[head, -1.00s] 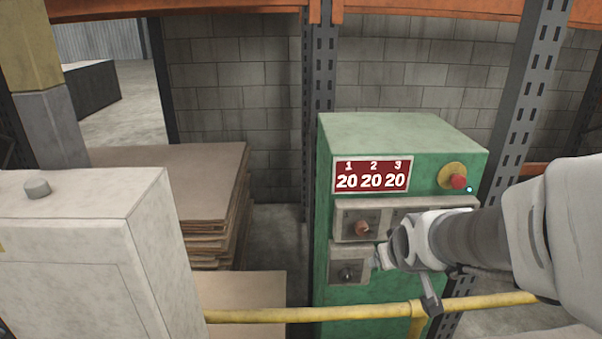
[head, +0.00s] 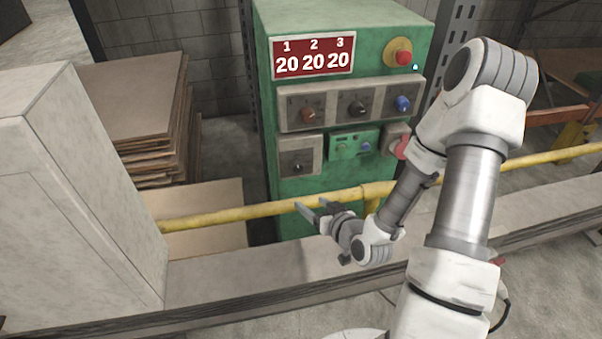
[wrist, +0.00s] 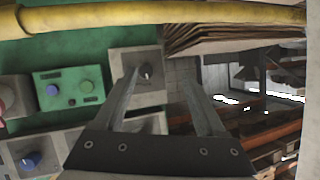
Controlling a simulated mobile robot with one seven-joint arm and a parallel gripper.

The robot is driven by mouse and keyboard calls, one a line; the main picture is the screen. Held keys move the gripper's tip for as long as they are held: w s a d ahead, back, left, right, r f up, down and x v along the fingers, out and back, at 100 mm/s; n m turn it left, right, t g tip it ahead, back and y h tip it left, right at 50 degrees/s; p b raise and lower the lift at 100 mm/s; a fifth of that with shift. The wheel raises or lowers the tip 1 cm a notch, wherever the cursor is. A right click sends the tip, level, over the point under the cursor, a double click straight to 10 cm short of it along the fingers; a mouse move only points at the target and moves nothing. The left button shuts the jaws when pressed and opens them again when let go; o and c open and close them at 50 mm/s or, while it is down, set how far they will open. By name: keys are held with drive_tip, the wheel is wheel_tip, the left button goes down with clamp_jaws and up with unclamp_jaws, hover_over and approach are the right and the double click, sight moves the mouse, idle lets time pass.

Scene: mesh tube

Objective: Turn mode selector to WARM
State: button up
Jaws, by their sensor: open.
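The green control cabinet (head: 360,25) carries several knobs; their labels are too small to read, so I cannot tell which is the mode selector. The upper grey plate has a reddish-brown knob (head: 308,115), a black knob (head: 357,106) and a blue knob (head: 402,103). A separate plate below left has a dark knob (head: 297,168), apparently also in the wrist view (wrist: 146,73). My gripper (head: 312,208) is open and empty, apart from every knob, low in front of the cabinet near the yellow rail. In the wrist view its fingers (wrist: 160,80) are spread.
A yellow rail (head: 240,211) crosses in front of the cabinet. A red emergency button (head: 404,58) sits top right, and a red knob (head: 402,148) is partly behind my arm. A pale cabinet (head: 60,190) stands left, with stacked boards (head: 135,95) behind it.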

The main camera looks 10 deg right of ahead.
drive_tip(key=s+f+m+t, duration=0.1)
drive_tip(key=f+m+t, duration=0.1)
drive_tip(key=m+t+h+b, duration=0.25)
drive_tip(key=m+b, duration=0.35)
drive_tip(key=b, duration=0.8)
approach(299, 168)
drive_tip(key=f, duration=0.1)
drive_tip(key=shift+t, duration=0.45)
drive_tip(key=w, duration=0.8)
drive_tip(key=shift+w+a, duration=0.2)
drive_tip(key=shift+w, duration=0.2)
clamp_jaws()
